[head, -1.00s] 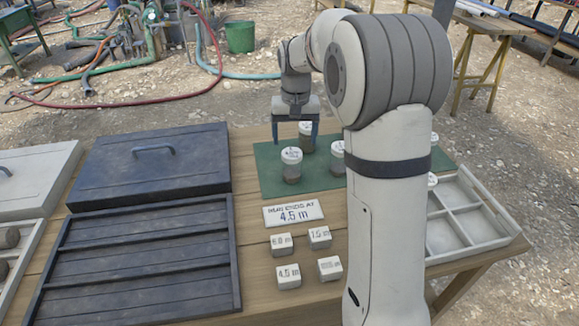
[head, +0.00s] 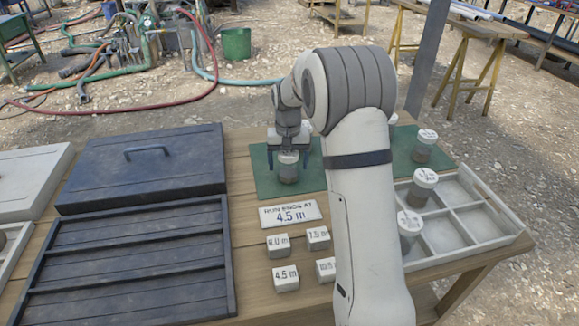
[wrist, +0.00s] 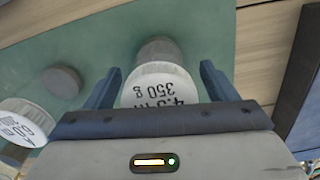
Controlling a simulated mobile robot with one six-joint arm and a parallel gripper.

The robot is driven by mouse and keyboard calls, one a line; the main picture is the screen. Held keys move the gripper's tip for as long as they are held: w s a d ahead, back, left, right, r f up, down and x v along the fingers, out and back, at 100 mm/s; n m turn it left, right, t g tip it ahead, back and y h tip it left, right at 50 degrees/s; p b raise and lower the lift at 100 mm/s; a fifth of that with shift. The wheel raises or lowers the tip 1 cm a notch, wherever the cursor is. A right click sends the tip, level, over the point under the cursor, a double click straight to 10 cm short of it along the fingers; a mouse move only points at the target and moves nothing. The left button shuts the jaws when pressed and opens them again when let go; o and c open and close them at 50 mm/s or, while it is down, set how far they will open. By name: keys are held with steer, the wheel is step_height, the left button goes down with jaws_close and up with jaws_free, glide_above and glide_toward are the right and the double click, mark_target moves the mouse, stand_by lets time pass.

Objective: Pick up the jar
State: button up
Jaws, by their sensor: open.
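A jar with a white lid (head: 288,158) and dark contents stands upright on the green mat (head: 262,176). In the wrist view its lid (wrist: 160,84) reads "4.5 m" and "350 g", upside down. My gripper (head: 288,164) is open above and around this jar, one finger on each side. Other white-lidded jars include one on the mat's right part (head: 424,146) and two at the tray (head: 423,188), (head: 409,232).
A white divided tray (head: 512,232) lies at the table's right. A sign reading "RUN ENDS AT 4.5 m" (head: 290,214) and several white depth blocks (head: 285,278) stand in front of the mat. A dark lidded box (head: 150,170) and slotted tray (head: 130,262) fill the left.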

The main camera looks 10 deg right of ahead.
steer(key=shift+r, duration=0.1)
steer(key=c, duration=1.3)
